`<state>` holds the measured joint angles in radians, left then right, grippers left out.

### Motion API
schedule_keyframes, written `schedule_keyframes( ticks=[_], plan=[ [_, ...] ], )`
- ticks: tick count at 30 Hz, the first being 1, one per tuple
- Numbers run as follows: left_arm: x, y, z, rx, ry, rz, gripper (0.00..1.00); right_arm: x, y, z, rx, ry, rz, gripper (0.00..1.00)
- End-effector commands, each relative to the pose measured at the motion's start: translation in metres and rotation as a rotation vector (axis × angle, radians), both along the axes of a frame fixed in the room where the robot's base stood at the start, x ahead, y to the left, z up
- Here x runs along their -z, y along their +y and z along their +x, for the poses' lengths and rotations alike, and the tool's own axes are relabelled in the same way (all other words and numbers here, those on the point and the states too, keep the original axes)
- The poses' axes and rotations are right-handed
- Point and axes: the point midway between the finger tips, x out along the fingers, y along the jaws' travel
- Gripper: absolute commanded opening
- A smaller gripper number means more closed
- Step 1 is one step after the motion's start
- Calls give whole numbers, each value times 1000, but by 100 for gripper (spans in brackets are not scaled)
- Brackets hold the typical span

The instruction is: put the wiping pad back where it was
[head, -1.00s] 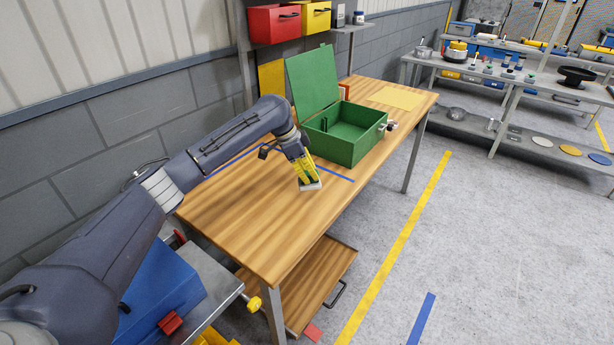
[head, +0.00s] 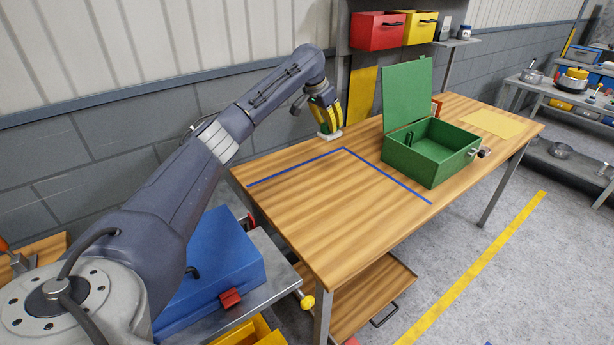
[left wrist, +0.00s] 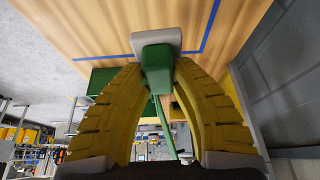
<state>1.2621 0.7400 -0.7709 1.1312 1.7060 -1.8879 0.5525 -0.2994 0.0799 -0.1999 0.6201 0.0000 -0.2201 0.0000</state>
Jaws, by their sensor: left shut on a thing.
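The wiping pad has a pale grey block (head: 330,134) and a green handle, which shows best in the left wrist view (left wrist: 157,76). My left gripper (head: 326,119), with yellow ribbed fingers, is shut on the handle. The pad hangs below the fingers at the back of the wooden table (head: 330,235), just beyond the corner of the blue tape line (head: 300,168). I cannot tell whether its underside touches the tabletop. In the left wrist view the pad's grey end (left wrist: 157,39) lies beside the tape. My right gripper is not in view.
An open green box (head: 428,160) with its lid raised stands to the right of the pad. A yellow sheet (head: 490,123) lies at the table's far end. The taped area is clear. Red (head: 377,32) and yellow (head: 420,28) bins hang above the back.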

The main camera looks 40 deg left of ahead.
Motion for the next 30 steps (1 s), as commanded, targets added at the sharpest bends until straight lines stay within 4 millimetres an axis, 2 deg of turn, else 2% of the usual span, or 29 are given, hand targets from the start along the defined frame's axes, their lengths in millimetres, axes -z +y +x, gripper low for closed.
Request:
schedule_keyframes(
  ticks=[1,4,10,15,22,26,30],
  plan=[
    [-5,17,-1,-88,-1,1,0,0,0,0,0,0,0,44],
    [-10,45,-4,-258,-1,1,0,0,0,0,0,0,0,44],
    [-9,76,-10,-518,0,1,0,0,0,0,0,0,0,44],
    [-9,84,-12,-647,-1,1,0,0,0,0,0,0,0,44],
    [-2,85,-13,-715,2,1,0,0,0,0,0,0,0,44],
    [20,86,-14,-723,4,2,0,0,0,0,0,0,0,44],
    [51,85,-14,-722,4,1,0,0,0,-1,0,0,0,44]
  ],
)
